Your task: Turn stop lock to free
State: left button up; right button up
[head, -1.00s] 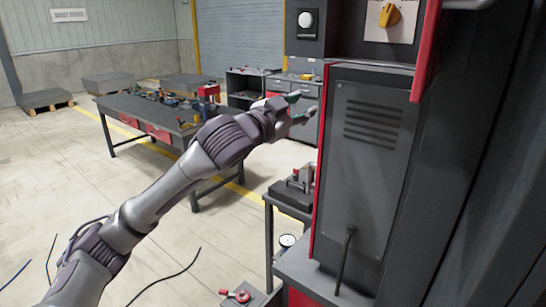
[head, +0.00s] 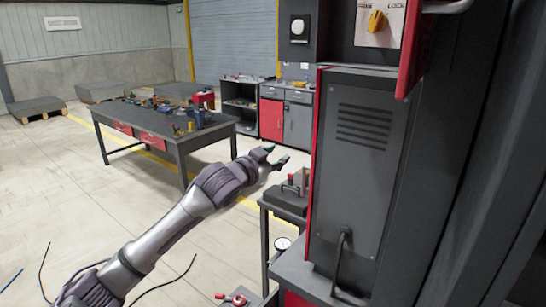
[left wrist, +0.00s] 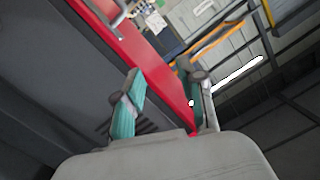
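The stop lock is an orange knob (head: 376,21) on a pale plate at the top of the head view. The plate has FREE printed at its upper left and LOCK at its upper right. I cannot tell for sure which word the knob points at. My left gripper (head: 277,157) is open and empty, well below and to the left of the knob, beside the dark machine cabinet. In the left wrist view its two teal-padded fingers (left wrist: 167,103) are spread apart with nothing between them. The knob is not clear in that view. My right gripper is not in view.
The machine cabinet (head: 360,170) has a red edge and a bent handle (head: 342,262). A red panel edge (head: 413,50) juts out right of the knob. A small dark stand (head: 285,198) is below my left gripper. A workbench (head: 165,122) stands behind; the floor at left is open.

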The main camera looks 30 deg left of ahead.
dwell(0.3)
pick_arm(q)
jog(key=n+t+h+p, duration=0.2)
jog(key=n+t+h, duration=0.25)
jog(key=n, duration=3.05)
send_near(373, 22)
jog(key=shift+h, duration=0.25)
jog(key=p+x, duration=0.5)
jog(key=x, duration=0.2)
jog(key=shift+w+d+r, duration=0.1)
jog(key=shift+w+r, duration=0.1)
jog(key=shift+w, duration=0.1)
jog(key=shift+w+d, duration=0.15)
jog(key=shift+w, duration=0.35)
